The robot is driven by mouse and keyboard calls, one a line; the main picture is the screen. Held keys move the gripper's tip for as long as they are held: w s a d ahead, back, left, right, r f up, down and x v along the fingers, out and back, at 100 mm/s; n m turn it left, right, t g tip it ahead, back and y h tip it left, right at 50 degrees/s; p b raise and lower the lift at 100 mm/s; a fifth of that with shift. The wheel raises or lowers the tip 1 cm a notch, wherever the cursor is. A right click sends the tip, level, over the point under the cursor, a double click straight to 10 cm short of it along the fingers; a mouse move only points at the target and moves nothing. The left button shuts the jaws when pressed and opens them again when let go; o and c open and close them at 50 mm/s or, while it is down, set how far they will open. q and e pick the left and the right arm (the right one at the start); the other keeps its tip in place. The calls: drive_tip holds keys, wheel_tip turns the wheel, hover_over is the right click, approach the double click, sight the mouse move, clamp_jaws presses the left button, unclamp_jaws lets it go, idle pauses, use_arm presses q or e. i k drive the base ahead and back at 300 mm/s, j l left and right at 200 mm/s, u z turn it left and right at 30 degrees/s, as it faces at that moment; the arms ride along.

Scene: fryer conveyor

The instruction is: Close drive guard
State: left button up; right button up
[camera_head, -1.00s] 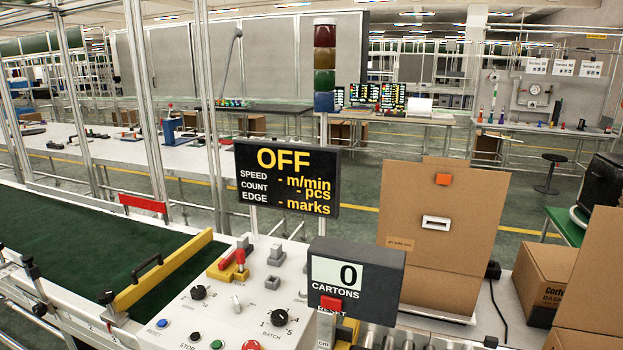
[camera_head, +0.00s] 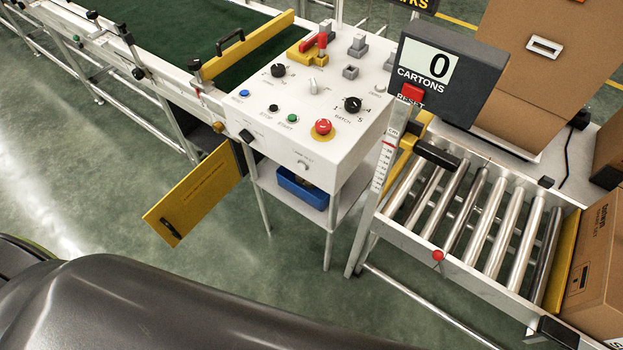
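A yellow panel (camera_head: 197,198), which looks like the drive guard, stands swung out from below the conveyor's near end, left of the control box. Its inner edge is near a dark opening under the belt. A small dark handle or latch shows near its lower left corner. Faint lettering on it is too small to read. The control box (camera_head: 335,77) stands to its right, with knobs, buttons and a red emergency stop (camera_head: 322,127). Neither of my grippers shows in this view.
A green conveyor belt (camera_head: 160,35) with a yellow bar (camera_head: 245,45) runs at upper left. A blue bin (camera_head: 303,187) sits on a shelf under the control box. A roller track (camera_head: 470,205) and cartons (camera_head: 597,265) fill the right. The floor before the panel is clear.

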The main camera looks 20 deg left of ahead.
sight(174, 216)
drive_tip(key=u, duration=1.5)
